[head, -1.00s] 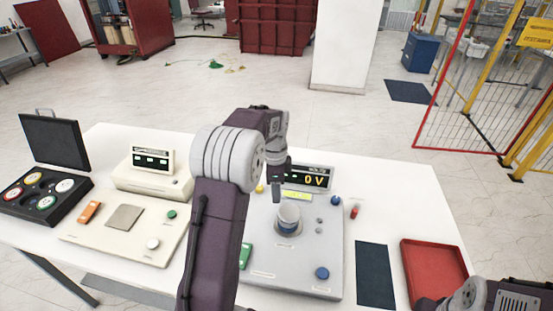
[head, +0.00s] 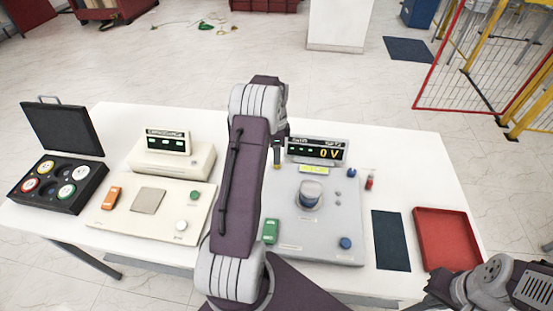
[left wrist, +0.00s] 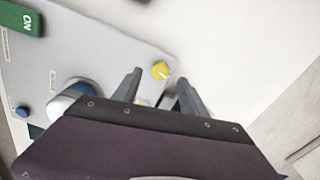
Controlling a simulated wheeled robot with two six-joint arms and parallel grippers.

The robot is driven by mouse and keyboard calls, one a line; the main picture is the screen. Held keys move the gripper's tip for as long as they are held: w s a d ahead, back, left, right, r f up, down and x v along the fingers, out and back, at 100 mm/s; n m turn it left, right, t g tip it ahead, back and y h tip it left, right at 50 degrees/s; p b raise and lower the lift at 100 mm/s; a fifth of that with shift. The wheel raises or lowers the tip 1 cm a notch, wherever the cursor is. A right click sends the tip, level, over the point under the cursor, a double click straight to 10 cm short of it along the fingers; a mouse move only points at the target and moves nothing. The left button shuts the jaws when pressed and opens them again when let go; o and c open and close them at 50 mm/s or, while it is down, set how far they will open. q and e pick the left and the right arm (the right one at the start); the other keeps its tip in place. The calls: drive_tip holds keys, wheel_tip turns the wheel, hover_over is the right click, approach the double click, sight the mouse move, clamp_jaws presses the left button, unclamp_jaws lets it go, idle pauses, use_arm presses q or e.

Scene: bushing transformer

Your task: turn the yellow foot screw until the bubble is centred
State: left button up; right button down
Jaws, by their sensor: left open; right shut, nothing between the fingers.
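The yellow foot screw (left wrist: 159,70) shows in the left wrist view at the edge of the grey instrument plate (left wrist: 100,45). My left gripper (left wrist: 160,78) is open, with its fingertips either side of the screw in that view; I cannot tell whether they touch it. In the head view my left gripper (head: 277,158) points down at the back left of the plate (head: 330,222), and my arm hides most of that corner. A yellow-green strip (head: 314,169), perhaps the bubble vial, lies below the display; its bubble is too small to read. My right gripper (head: 430,300) is shut and empty at bottom right.
A post with a blue base (head: 309,194), a blue knob (head: 346,243) and a green switch (head: 270,231) stand on the plate. A red tray (head: 447,240) and dark mat (head: 391,240) lie to the right.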

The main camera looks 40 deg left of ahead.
use_arm(q)
wheel_tip(320, 180, down, 4)
drive_tip(key=shift+f+p, duration=0.2)
drive_tip(key=shift+p, duration=0.25)
drive_tip(key=shift+w+d+f, duration=0.1)
drive_tip(key=shift+d+f, duration=0.05)
drive_tip(key=shift+f, duration=0.15)
clamp_jaws()
